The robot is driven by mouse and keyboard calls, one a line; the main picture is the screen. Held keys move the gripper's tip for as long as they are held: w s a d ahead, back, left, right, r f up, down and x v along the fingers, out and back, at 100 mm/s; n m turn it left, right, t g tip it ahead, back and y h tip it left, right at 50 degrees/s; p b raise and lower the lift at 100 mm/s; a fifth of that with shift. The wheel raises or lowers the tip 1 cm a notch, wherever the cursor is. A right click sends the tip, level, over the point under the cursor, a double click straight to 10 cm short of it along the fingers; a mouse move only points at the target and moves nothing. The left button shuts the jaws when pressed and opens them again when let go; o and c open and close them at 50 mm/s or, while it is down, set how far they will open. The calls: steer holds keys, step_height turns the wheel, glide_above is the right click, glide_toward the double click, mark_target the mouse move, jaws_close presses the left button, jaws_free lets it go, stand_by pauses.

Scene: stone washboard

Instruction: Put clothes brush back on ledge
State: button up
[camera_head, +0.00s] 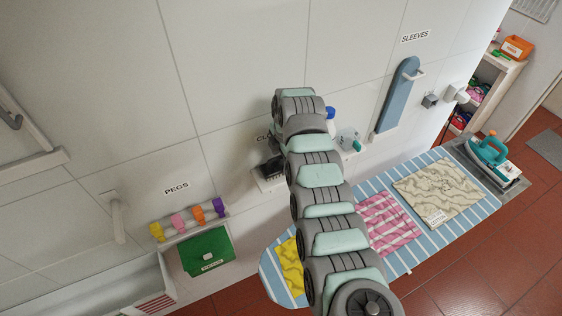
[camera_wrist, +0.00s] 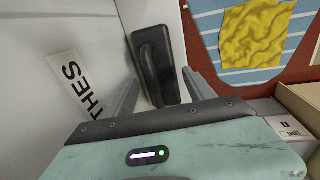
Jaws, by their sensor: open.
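The clothes brush (camera_wrist: 152,62) is a dark, long block with a raised grip, seen in the wrist view against the pale wall. My gripper (camera_wrist: 160,75) is open, with one finger on each side of the brush; small gaps seem to show, so I cannot tell if either finger touches it. In the head view a dark shape, likely the brush (camera_head: 272,167), is on the small white ledge (camera_head: 268,184) below a partly hidden wall label. My gripper is hidden there behind my own arm. The arm also covers the right part of the ledge.
A striped ironing board (camera_head: 405,243) with a yellow cloth (camera_wrist: 257,38), a pink cloth (camera_head: 387,222) and a beige cloth (camera_head: 440,190) lies below right. A blue sleeve board (camera_head: 397,95) hangs on the wall. Coloured pegs (camera_head: 197,215) and a green box (camera_head: 206,255) are at left.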

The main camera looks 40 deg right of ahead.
step_height(320, 180, up, 9)
steer(key=s+b, duration=0.1)
steer(key=b, duration=0.1)
steer(key=shift+s+a, duration=0.15)
steer(key=shift+s, duration=0.05)
steer(key=shift+f, duration=0.15)
